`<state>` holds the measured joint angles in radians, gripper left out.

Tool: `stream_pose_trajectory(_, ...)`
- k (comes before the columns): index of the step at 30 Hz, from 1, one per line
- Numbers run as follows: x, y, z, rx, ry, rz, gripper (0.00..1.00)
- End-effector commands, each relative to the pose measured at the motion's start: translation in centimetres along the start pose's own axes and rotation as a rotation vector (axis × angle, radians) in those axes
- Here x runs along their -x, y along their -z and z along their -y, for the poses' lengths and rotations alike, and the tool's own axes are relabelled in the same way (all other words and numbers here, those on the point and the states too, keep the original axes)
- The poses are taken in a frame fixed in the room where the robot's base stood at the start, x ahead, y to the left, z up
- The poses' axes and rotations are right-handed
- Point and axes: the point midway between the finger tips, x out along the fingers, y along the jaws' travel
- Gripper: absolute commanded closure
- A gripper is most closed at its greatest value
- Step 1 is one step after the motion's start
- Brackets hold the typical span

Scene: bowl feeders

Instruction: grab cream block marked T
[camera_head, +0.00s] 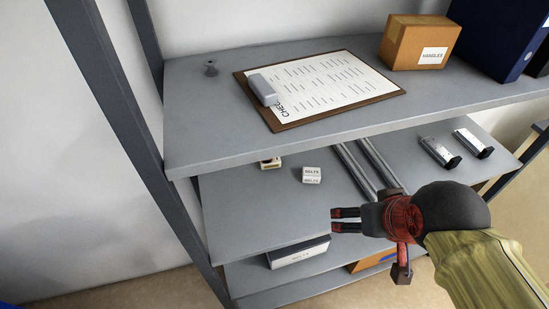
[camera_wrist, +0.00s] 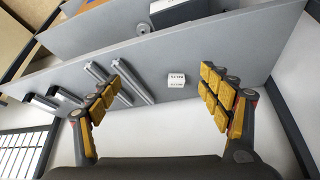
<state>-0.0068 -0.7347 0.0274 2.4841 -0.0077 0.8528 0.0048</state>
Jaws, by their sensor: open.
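A small cream block (camera_head: 270,163) with a dark mark sits on the middle shelf, partly covered by the upper shelf's front edge; I cannot read its letter. In the wrist view I cannot make it out; the right finger may hide it. My gripper (camera_head: 335,220) is open and empty, in front of the shelf, to the right of and below the cream block in the head view. Its two yellow-padded fingers spread wide in the wrist view (camera_wrist: 161,72).
A white labelled box (camera_head: 312,175) stands just right of the cream block; it shows between my fingers in the wrist view (camera_wrist: 177,81). Two metal rods (camera_head: 366,168) lie farther right. The upper shelf (camera_head: 215,125) overhangs, holding a clipboard (camera_head: 390,98) and a cardboard box (camera_head: 410,45).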

Motion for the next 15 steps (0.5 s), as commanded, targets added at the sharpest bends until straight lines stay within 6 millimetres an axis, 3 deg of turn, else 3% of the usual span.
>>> stream_pose_trajectory(8,-2.6,3.1,0.2,0.021,-0.005,-0.056,0.22)
stream_pose_trajectory(15,-6.5,7.6,1.1,0.055,-0.002,-0.147,0.22)
